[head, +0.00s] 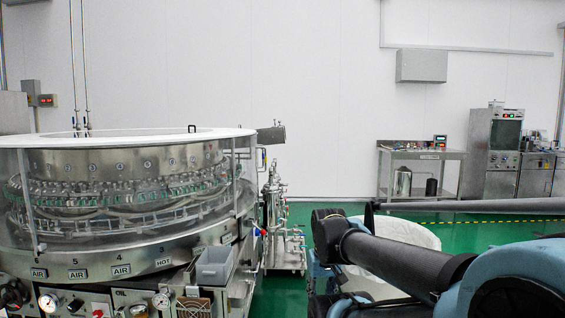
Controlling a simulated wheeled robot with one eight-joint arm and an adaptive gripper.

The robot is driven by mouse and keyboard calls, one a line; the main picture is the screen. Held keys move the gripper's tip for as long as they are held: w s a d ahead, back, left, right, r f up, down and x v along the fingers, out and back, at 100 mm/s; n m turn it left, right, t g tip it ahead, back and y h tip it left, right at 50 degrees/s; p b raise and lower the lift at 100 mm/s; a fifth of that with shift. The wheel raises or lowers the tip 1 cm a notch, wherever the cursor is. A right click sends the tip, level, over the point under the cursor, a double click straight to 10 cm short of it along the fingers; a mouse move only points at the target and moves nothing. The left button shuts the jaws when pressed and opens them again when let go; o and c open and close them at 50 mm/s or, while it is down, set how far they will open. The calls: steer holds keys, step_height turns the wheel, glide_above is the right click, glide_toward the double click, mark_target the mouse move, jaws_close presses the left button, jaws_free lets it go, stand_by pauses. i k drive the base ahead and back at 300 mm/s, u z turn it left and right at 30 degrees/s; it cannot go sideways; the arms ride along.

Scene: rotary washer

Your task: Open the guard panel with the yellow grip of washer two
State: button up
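A large round rotary washer (120,262) fills the left side of the head view. A clear curved guard (120,225) wraps around its carousel of bottles, under a white top rim (120,138). A small dark handle-like part (192,129) stands on the rim. I see no yellow grip and no guard panel standing open. No number that marks this as washer two can be made out. My arm reaches in from the right, apart from the washer. I cannot make out gripper fingers at its end.
A grey bin (215,267) sits at the washer's front right. A steel pump or filter unit (282,230) stands beside the washer. A steel table (423,170) and a cabinet (494,150) stand at the back right. Green floor shows between.

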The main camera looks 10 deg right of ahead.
mark_target(256, 165)
steer(key=z, duration=0.2)
steer(key=i, duration=1.75)
steer(key=u, duration=0.5)
